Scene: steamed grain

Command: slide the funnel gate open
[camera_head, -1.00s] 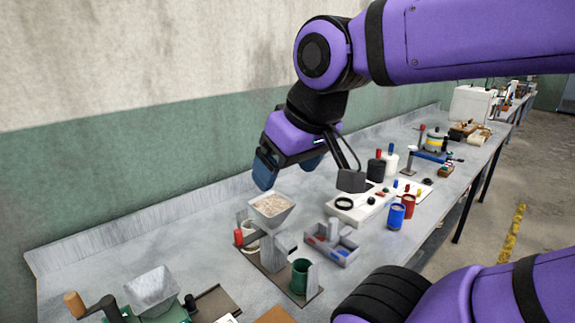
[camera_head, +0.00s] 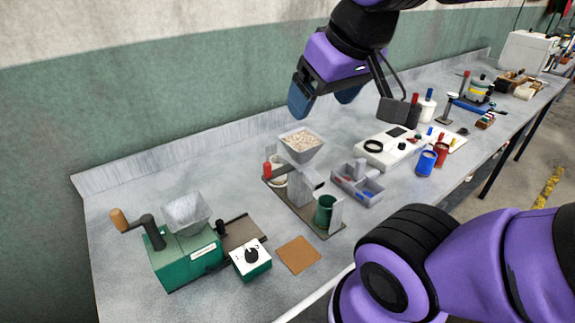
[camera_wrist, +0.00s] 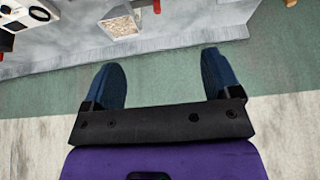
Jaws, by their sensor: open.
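The funnel (camera_head: 301,153) is a grey square hopper full of pale grain, held on a stand in the middle of the bench. A red-ended handle (camera_head: 267,170) sticks out on the left below it, perhaps the gate's; the gate itself is too small to make out. My gripper (camera_head: 325,98) is open and empty, in the air above and behind the funnel, touching nothing. In the wrist view my two blue fingers (camera_wrist: 160,80) are wide apart, and the funnel (camera_wrist: 121,28) shows beyond them at the top, left of centre.
A green cup (camera_head: 324,210) stands on the stand's base. A green grinder (camera_head: 185,258) and a dial box (camera_head: 251,261) are to the left. A grey divided tray (camera_head: 357,185) and a white scale (camera_head: 385,152) are to the right. The wall is close behind.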

